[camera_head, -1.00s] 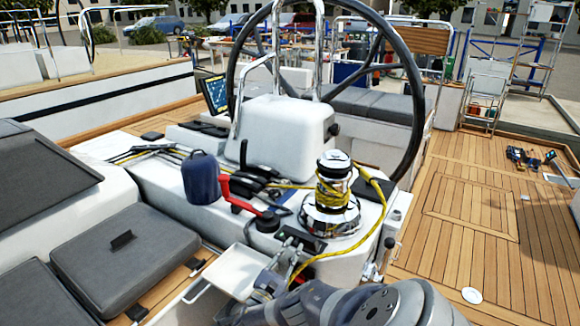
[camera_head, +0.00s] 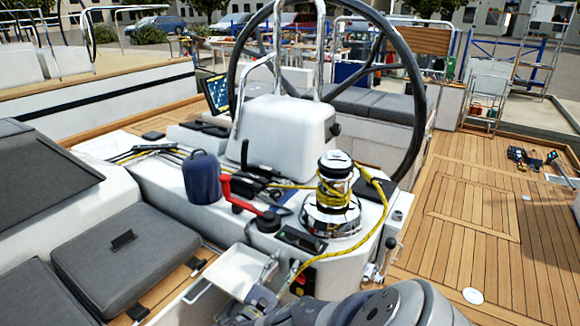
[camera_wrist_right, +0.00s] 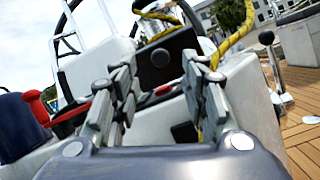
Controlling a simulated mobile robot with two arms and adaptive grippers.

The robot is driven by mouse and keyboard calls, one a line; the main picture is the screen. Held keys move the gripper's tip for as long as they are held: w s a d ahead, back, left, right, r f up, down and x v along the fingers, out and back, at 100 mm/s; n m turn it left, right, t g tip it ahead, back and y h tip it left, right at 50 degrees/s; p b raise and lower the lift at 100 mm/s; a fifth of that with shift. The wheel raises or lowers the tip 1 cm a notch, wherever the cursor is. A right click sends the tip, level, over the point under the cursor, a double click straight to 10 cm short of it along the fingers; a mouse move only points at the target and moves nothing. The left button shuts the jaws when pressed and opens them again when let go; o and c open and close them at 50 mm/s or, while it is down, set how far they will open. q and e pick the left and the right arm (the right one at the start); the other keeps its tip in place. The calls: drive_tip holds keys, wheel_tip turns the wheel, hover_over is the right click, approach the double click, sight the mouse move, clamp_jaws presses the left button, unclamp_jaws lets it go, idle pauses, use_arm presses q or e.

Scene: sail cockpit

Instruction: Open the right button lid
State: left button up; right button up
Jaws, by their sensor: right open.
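A dark panel with small covers (camera_head: 303,240) sits on the console edge in front of the chrome winch (camera_head: 334,200). I cannot make out clearly which cover is the right button lid or whether it is raised. In the wrist view a black square part with a round centre (camera_wrist_right: 160,57) shows between and beyond my fingers. My right gripper (camera_wrist_right: 160,72) is open, its two fingers apart with nothing between them. In the head view it is low in front of the console, partly hidden by my arm. My left gripper is out of view.
A yellow rope (camera_head: 345,250) wraps the winch and hangs over the console front. The steering wheel (camera_head: 420,100) rises behind. Open teak deck (camera_head: 470,215) lies to the right.

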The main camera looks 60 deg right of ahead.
drive_tip(key=shift+v, duration=1.25)
drive_tip(key=s+a+f+y, duration=0.3)
drive_tip(key=s+f+y, duration=0.15)
drive_tip(key=f, duration=0.55)
drive_tip(key=s+a+f+g+y, duration=0.1)
drive_tip(key=s+a+f+y, duration=0.2)
drive_tip(key=s+f, duration=0.45)
drive_tip(key=s+a+f+y, duration=0.3)
drive_tip(key=s+f+y, duration=0.1)
drive_tip(key=f, duration=0.7)
drive_tip(key=s+a+f+m+t+y, duration=0.1)
drive_tip(key=s+a+f+m+y, duration=0.4)
drive_tip(key=s+a, duration=0.4)
drive_tip(key=s+a+f+m+t+y, duration=0.1)
drive_tip(key=s+a+f+m+y, duration=0.4)
drive_tip(key=s+a+f, duration=0.3)
drive_tip(key=shift+s+a+f+m+y, duration=0.3)
drive_tip(key=shift+s+a+m, duration=0.3)
drive_tip(key=shift+a, duration=1.65)
